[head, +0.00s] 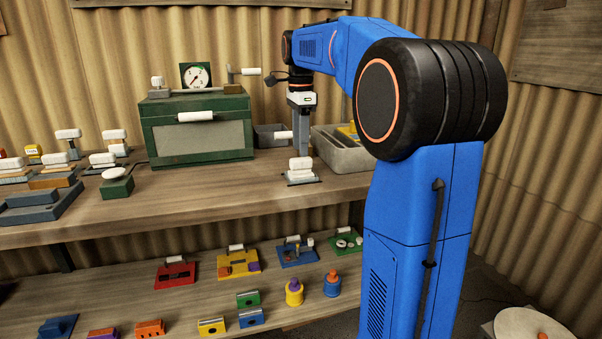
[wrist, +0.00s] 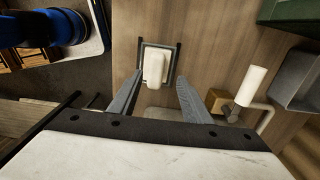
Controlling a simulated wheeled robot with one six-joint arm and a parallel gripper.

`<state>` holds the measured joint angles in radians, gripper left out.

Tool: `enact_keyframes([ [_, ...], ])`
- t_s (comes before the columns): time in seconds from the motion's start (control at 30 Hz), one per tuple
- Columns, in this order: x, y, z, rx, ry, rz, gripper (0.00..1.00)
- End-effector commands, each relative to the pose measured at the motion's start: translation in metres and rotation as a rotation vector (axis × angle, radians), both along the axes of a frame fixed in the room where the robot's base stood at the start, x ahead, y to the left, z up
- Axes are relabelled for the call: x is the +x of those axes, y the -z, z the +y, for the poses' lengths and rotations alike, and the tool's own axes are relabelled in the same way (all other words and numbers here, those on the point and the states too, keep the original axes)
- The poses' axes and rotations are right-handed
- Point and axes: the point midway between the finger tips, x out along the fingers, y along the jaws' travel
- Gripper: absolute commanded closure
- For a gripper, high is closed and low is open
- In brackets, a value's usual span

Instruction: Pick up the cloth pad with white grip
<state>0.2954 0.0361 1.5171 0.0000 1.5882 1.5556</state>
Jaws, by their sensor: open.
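A pale, flat pad with a white grip (head: 301,172), which looks like the cloth pad, sits near the front edge of the wooden bench, right of the green box. In the wrist view the pad (wrist: 153,66) lies in a dark-edged frame, its white grip on top. My gripper (head: 303,151) points down just above it, apart from it. In the wrist view my gripper (wrist: 160,77) is open, with its two fingers to either side of the grip's near end and nothing held. Whether the pad is cloth cannot be told.
The green box (head: 200,128) with a white handle stands left of my gripper. A grey tray (head: 343,155) stands close on the right. More white-gripped items (head: 105,159) are at the bench's left. A post with a white handle (wrist: 249,88) is right of the fingers.

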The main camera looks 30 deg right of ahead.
Motion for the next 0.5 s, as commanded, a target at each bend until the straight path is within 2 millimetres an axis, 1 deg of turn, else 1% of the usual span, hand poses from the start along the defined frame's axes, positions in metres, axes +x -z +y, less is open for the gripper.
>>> enact_keyframes([
  [0.13, -0.003, 0.011, 0.001, 0.000, 0.000, 0.001, 0.56],
  [0.3, -0.008, 0.035, 0.003, 0.001, 0.000, 0.002, 0.56],
  [0.4, -0.008, 0.046, 0.003, 0.000, 0.000, 0.001, 0.56],
  [0.5, -0.007, 0.051, 0.003, 0.000, 0.000, 0.000, 0.56],
])
